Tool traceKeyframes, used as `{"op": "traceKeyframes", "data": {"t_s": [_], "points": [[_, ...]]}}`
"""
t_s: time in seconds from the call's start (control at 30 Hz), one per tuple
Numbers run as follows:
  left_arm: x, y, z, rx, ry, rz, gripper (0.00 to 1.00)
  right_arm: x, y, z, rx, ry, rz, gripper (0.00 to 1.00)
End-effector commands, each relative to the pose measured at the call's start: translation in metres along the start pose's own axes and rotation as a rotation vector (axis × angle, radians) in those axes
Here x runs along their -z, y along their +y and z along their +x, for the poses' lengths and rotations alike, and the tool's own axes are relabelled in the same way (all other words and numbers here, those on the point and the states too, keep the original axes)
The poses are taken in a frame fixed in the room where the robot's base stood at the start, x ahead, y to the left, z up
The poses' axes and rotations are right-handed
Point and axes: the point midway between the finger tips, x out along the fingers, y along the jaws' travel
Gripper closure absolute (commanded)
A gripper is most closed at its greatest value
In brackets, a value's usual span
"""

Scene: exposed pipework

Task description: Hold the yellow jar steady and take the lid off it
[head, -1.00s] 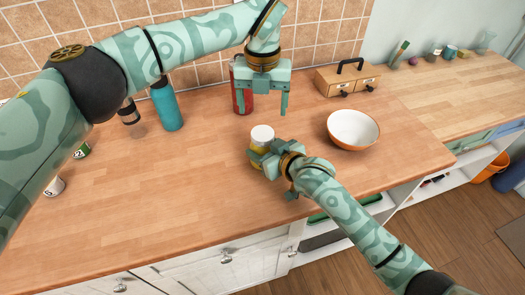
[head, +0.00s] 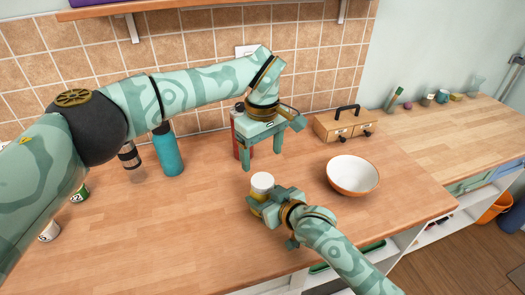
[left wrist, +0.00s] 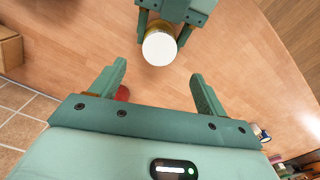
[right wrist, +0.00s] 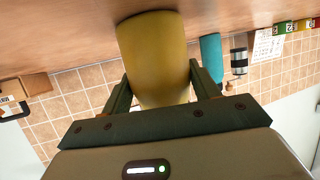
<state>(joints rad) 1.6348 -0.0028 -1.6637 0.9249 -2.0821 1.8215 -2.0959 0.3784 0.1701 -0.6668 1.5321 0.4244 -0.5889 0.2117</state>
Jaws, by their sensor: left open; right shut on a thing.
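The yellow jar (head: 257,196) stands upright on the wooden counter with its white lid (head: 262,181) on top. My right gripper (head: 262,203) is shut on the jar's body from the front right. In the right wrist view the jar (right wrist: 157,60) sits between the two fingers. My left gripper (head: 262,165) is open and empty, pointing down, above and just behind the lid. In the left wrist view the round white lid (left wrist: 160,48) lies beyond the open fingertips, apart from them. The jar's lower part is partly hidden by my right gripper.
A white and orange bowl (head: 352,175) stands right of the jar. A red container (head: 238,130) stands behind my left gripper. A teal bottle (head: 168,152) and a wooden drawer box (head: 345,124) stand toward the back.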

Motion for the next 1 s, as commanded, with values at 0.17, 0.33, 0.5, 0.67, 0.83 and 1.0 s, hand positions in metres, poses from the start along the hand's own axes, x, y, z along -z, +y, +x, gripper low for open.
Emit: {"op": "traceKeyframes", "data": {"t_s": [0.17,0.33,0.5,0.67,0.83,1.0], "points": [[-0.001,0.001,0.0,-0.004,-0.003,0.282,0.25,-0.001,0.0,0.0,0.0,-0.002,0.0,1.0],[-0.001,0.001,0.007,-0.004,-0.004,0.377,0.25,-0.001,0.0,0.0,0.0,-0.002,0.0,1.0],[-0.002,0.001,0.034,-0.003,-0.006,0.382,0.25,-0.001,0.0,0.0,0.0,-0.002,0.0,1.0],[-0.001,0.001,0.06,-0.004,-0.005,0.38,0.25,-0.001,0.0,0.0,0.0,-0.002,0.0,1.0],[-0.001,0.001,0.077,-0.005,-0.003,0.379,0.25,-0.001,0.0,0.0,0.0,-0.002,0.0,1.0],[-0.001,0.001,0.081,-0.005,-0.002,0.379,0.25,-0.001,0.0,0.0,0.0,-0.002,-0.001,1.0]]}}
